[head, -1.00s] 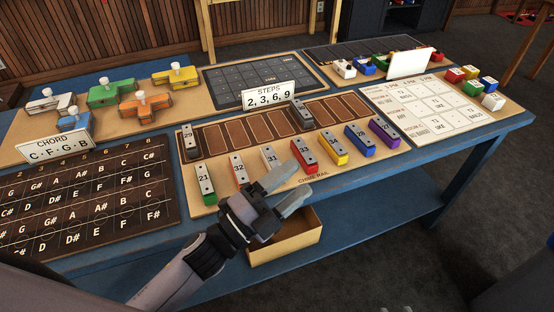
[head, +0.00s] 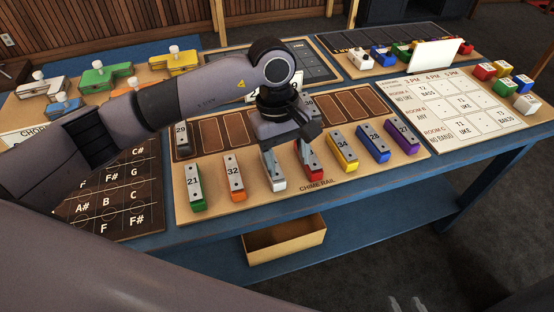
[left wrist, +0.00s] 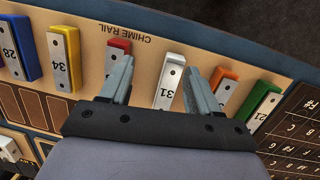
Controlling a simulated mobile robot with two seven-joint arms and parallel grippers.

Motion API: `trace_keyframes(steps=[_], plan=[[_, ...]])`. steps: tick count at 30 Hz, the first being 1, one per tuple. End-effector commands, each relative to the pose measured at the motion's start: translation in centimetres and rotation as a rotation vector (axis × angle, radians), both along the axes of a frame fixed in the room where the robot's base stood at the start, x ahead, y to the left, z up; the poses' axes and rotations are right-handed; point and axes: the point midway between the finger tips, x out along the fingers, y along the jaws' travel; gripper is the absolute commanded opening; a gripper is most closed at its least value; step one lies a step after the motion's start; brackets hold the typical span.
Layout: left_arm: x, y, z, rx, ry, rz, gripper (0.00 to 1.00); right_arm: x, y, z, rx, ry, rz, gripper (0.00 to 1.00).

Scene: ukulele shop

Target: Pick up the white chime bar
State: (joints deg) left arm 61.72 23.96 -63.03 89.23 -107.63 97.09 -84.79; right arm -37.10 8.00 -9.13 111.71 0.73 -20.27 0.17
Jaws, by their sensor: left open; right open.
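The white chime bar (head: 277,179), marked 31 in the left wrist view (left wrist: 169,82), lies on the chime rail between the orange bar (head: 234,180) and the red bar (head: 309,168). My left gripper (head: 287,153) is above the rail, pointing down and open. In the left wrist view its two fingers (left wrist: 159,72) are spread to either side of the white bar, with gaps visible. In the head view, the gripper hides the bar's far end. I cannot tell the fingers' exact height. My right gripper (head: 408,305) shows only its fingertips at the bottom edge; it is open.
Green (head: 195,189), yellow (head: 343,152), blue (head: 373,142) and purple (head: 402,137) bars share the chime rail board (head: 212,210). An empty-looking open box (head: 285,243) stands below the table's front edge. My left arm covers part of the sign and chord board.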

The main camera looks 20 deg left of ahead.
Motion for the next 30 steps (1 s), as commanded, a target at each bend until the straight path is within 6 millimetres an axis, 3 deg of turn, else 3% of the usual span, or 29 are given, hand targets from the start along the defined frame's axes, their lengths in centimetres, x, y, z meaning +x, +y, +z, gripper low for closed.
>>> trace_keyframes(steps=[3,6,14,22,30], plan=[[1.6,2.5,1.0,0.124,-0.061,-0.035,0.62,0.0,0.0,-0.2,0.0,0.001,0.0,0.43],[2.0,3.4,1.1,0.167,-0.076,-0.047,0.62,0.0,0.0,-0.1,0.0,0.001,0.0,0.43],[2.0,3.6,-1.3,0.17,-0.074,-0.047,0.62,-0.2,0.0,0.5,-0.001,0.004,0.0,0.43],[1.9,3.9,-4.9,0.166,-0.074,-0.046,0.62,-0.2,0.0,1.4,0.0,0.004,0.001,0.43],[1.9,3.9,-5.8,0.166,-0.078,-0.047,0.62,-0.2,0.0,1.4,-0.001,0.004,0.0,0.43]])
